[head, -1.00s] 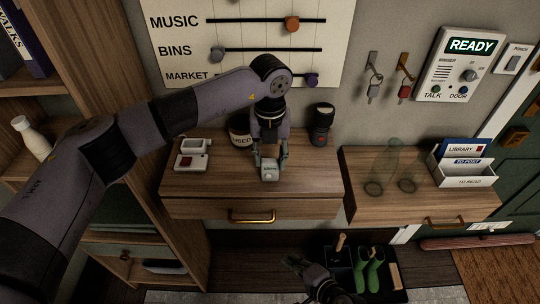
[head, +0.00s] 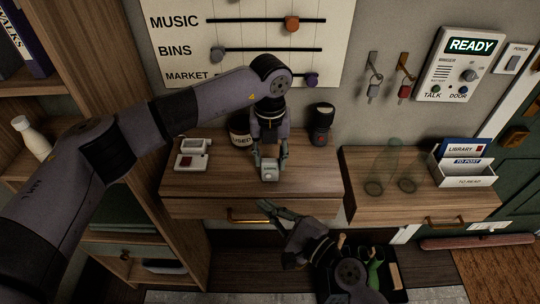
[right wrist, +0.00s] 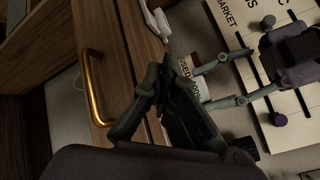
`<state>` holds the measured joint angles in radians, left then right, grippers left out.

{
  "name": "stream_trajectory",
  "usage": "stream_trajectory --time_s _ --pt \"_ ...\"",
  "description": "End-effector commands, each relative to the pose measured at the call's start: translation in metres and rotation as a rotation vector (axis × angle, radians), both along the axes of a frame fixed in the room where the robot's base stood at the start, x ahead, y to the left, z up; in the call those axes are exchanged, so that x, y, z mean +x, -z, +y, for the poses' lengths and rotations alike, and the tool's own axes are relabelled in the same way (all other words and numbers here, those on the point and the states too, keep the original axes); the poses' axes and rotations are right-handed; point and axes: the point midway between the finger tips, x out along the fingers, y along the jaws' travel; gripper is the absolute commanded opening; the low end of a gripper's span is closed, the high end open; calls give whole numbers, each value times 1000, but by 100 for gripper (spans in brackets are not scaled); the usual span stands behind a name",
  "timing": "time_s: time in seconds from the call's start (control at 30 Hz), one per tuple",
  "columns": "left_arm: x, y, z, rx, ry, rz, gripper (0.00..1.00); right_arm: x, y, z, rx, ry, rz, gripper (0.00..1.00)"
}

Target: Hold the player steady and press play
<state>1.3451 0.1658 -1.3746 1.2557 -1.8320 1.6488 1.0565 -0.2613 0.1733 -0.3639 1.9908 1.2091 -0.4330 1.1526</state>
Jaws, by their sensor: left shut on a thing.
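A small pale device (head: 269,172), which looks like the player, sits near the front of the wooden drawer bench. My left gripper (head: 269,162) reaches down from above and is shut on its sides. In the right wrist view my left gripper's fingers (right wrist: 202,88) come in from the right; the device is hidden there behind my right fingers. My right gripper (head: 264,206) is in front of the drawer face, below the device and apart from it. Its fingertips come together in the right wrist view (right wrist: 157,76) with nothing visible between them.
A white two-part unit with a red square (head: 193,156) lies on the bench's left. A can marked USED (head: 240,132) and a dark cylinder (head: 322,124) stand behind. The brass handle (head: 250,215) is close to my right gripper. Clear glasses (head: 374,187) stand on the right bench.

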Motion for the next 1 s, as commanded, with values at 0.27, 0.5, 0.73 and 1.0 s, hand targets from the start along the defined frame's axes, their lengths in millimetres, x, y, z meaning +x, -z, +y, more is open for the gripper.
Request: stream_trajectory --time_s 0.27,0.5,0.73,1.0 --pt "0 0 0 0 0 0 15 39 0 0 -1 1 -2 0" --pt "0 0 0 0 0 0 15 55 1 0 -2 1 1 0" --pt "0 0 0 0 0 0 15 57 1 0 -2 0 0 0" --pt "0 0 0 0 0 0 15 57 1 0 -2 1 1 0"
